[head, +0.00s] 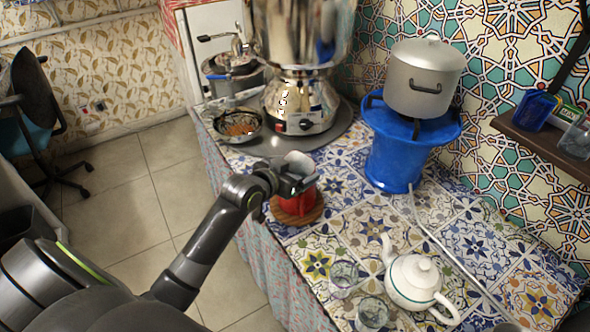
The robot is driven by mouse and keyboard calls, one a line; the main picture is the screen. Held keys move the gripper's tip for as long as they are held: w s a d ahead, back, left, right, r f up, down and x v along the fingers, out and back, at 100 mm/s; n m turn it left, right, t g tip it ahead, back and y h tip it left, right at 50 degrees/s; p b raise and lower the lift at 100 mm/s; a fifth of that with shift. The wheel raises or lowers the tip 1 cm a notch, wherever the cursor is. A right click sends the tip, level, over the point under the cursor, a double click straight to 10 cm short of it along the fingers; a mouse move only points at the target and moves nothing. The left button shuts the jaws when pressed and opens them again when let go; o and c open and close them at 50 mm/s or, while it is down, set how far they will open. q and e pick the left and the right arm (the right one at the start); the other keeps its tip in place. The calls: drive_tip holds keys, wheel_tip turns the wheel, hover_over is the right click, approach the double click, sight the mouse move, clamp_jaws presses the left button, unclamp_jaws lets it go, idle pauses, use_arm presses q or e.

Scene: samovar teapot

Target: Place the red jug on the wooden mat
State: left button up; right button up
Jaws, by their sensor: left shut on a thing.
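The red jug (295,203) is at the middle of the head view, at the near-left edge of the tiled counter. Its lower part shows below my left gripper (297,178), which covers much of its upper part. The round wooden mat (316,213) lies on the counter directly below the jug. The jug's base appears over the mat; I cannot tell whether it touches. My left gripper comes in from the left and is shut on the red jug. My right gripper is not in view.
A steel samovar (300,95) on a grey tray stands behind the jug, beside a wire-handled bowl (238,125). A blue stove (395,150) with a silver pot (424,80) stands to the right. A white teapot (414,280) and glasses (371,314) are nearer, with a white hose (450,255) beyond.

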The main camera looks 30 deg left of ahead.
use_arm(q)
drive_tip(key=o, duration=1.9)
drive_tip(key=shift+r, duration=0.15)
drive_tip(key=v, duration=1.2)
